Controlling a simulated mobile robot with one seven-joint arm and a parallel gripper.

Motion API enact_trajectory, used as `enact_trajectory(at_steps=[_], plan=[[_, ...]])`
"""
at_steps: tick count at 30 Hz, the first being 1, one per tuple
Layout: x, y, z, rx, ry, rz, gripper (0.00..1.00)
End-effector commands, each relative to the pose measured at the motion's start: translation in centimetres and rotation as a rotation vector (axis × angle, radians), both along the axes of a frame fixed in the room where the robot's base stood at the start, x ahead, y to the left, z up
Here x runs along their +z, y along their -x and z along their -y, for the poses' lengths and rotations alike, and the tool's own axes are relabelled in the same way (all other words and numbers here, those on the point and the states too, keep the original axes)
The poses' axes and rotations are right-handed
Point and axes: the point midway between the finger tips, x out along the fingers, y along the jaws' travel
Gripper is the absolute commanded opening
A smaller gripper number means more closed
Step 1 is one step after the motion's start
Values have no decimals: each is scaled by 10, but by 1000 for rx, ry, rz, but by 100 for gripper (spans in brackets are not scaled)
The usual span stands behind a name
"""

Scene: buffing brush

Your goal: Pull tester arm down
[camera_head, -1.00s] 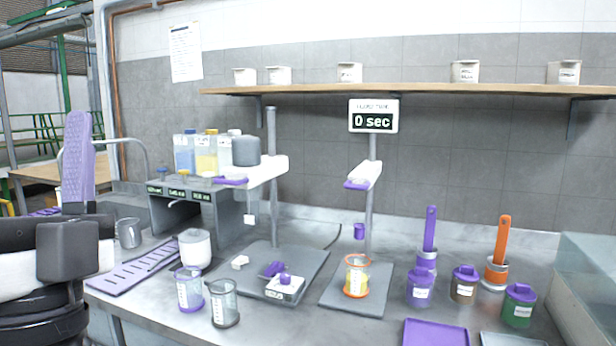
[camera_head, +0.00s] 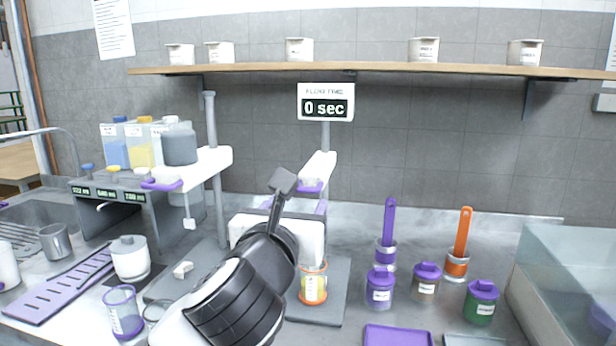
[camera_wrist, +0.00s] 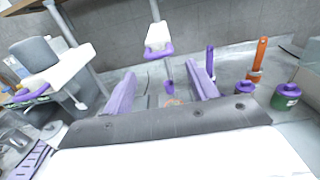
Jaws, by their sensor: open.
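The white tester arm (camera_head: 319,166) with its purple handle (camera_head: 312,187) sticks out from the right-hand stand, below the flow time display (camera_head: 326,103) reading 0 sec. It sits raised on its pole. In the wrist view the tester arm (camera_wrist: 158,36) and its purple handle (camera_wrist: 159,52) are ahead, just beyond the fingertips. My gripper (camera_wrist: 161,70) is open, its two purple fingers apart with nothing held. In the head view my gripper (camera_head: 300,205) is in front of and below the handle. My arm partly hides the stand. An orange-rimmed cup (camera_head: 313,287) stands on its base.
A second stand at left carries a white arm (camera_head: 205,165) with a grey container. Purple, brown and green lidded jars (camera_head: 482,302) and upright purple and orange brushes (camera_head: 461,240) stand at right. A glass-sided tank (camera_head: 565,285) bounds the right. A shelf (camera_head: 370,72) runs above.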

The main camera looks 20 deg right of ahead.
Motion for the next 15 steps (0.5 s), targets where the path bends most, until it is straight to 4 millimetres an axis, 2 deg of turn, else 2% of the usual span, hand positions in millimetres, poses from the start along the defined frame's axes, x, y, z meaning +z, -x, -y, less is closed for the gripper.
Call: enact_trajectory(at_steps=[3, 9, 15], plan=[[1, -23, 16, -2, 2, -4, 58], [1, -56, 39, -2, 3, -2, 58], [1, -77, 52, 0, 3, 1, 58]])
